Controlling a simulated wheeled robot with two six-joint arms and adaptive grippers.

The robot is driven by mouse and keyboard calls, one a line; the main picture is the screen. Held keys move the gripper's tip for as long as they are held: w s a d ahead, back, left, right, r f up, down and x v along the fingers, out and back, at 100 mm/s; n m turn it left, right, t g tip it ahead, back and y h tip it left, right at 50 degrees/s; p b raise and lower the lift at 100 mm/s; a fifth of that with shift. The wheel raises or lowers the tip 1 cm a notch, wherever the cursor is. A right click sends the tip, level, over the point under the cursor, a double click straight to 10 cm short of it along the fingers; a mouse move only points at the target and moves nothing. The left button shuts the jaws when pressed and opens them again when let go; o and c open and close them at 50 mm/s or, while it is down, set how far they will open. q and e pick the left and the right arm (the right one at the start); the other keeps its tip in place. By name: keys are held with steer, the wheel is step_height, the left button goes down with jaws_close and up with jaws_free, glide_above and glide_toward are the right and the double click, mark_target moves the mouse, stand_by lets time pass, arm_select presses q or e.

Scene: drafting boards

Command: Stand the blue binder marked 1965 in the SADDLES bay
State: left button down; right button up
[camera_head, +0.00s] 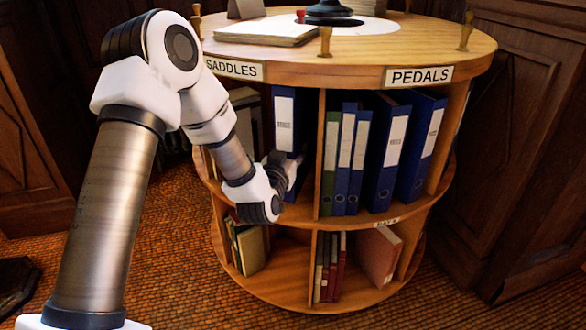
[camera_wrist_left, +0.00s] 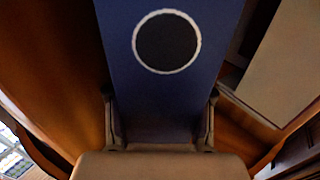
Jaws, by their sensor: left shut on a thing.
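A blue binder (camera_head: 285,128) with a white spine label stands upright in the bay under the SADDLES sign (camera_head: 234,69), close to the divider on its right. Its label is too small to read surely. My left gripper (camera_head: 287,168) is shut on its lower spine. In the left wrist view the fingers (camera_wrist_left: 160,118) grip both sides of the blue spine (camera_wrist_left: 123,40), below its round finger hole. My right gripper is not in view.
Pale books (camera_head: 247,120) stand left of the binder in the same bay. The PEDALS bay holds a green binder (camera_head: 329,160) and several blue binders (camera_head: 388,150). Upright dividers (camera_head: 318,160) bound the bays. Books and a lamp base (camera_head: 333,14) sit on top.

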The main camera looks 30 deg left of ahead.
arm_select(q)
steer(key=f+b, duration=0.1)
steer(key=f, duration=0.1)
steer(key=w+f, duration=0.1)
steer(key=shift+f+b, duration=0.4)
steer(key=shift+d+r, duration=0.1)
steer(key=shift+r, duration=0.05)
steer(key=shift+c, duration=1.6)
jaws_free()
steer(key=shift+s, duration=0.1)
